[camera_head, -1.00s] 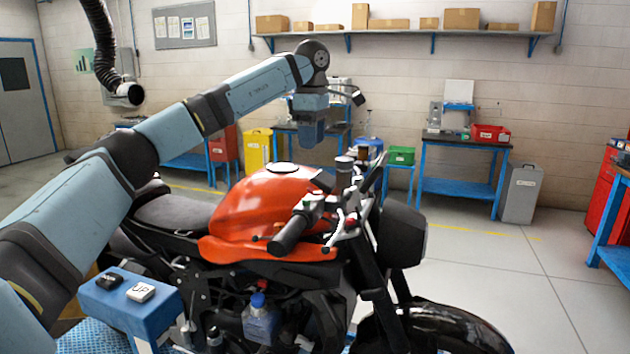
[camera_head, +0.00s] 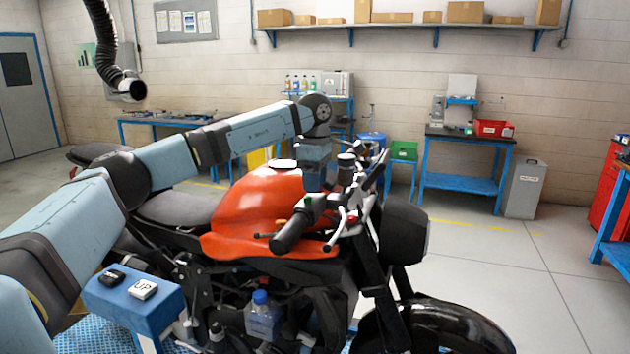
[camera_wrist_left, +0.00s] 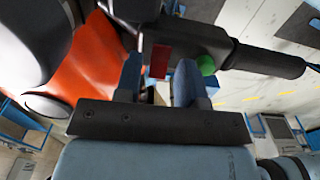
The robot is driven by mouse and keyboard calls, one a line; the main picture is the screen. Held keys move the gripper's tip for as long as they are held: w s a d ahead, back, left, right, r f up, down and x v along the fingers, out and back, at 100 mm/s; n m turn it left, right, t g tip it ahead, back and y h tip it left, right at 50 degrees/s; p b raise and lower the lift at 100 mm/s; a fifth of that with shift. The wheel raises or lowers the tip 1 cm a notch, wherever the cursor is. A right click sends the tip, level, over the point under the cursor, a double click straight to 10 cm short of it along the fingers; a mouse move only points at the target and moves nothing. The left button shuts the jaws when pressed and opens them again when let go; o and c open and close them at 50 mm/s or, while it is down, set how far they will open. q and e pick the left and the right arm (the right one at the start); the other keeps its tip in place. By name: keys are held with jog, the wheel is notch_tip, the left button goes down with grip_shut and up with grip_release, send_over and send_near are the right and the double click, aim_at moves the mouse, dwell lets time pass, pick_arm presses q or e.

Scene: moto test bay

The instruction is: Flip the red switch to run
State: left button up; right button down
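The motorcycle (camera_head: 262,205) has an orange-red tank and dark handlebars. In the left wrist view the red switch (camera_wrist_left: 160,60) is a small red block on a dark handlebar housing (camera_wrist_left: 200,38), with a round green button (camera_wrist_left: 207,65) to its right. My left gripper (camera_wrist_left: 158,72) is open and empty, its two fingers on either side of the red switch in the picture; I cannot tell whether they touch it. In the head view my left gripper (camera_head: 314,186) points down over the handlebar area, and its fingertips are hard to make out. My right gripper is not in view.
A black handlebar grip (camera_head: 290,232) and dark headlight (camera_head: 404,234) stand close to my left gripper. A blue box (camera_head: 132,302) with an UP button is at the lower left. Blue workbenches (camera_head: 465,165) line the back wall. The floor at the right is open.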

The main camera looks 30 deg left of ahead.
pick_arm(q)
grip_shut()
jog(key=shift+a, duration=0.1)
jog(key=h, duration=0.2)
jog(key=h+b, duration=0.1)
jog(key=shift+a+f+t, duration=0.25)
jog(key=shift+a+t, duration=0.1)
jog(key=shift+t, duration=0.05)
jog(key=shift+s+a+f+t+h+b, duration=0.15)
jog(key=shift+h+b, duration=0.1)
jog(key=shift+h, duration=0.4)
jog(key=shift+w+a+r+t+h+b, duration=0.1)
jog(key=shift+t+h+b, duration=0.1)
jog(key=shift+h, duration=0.85)
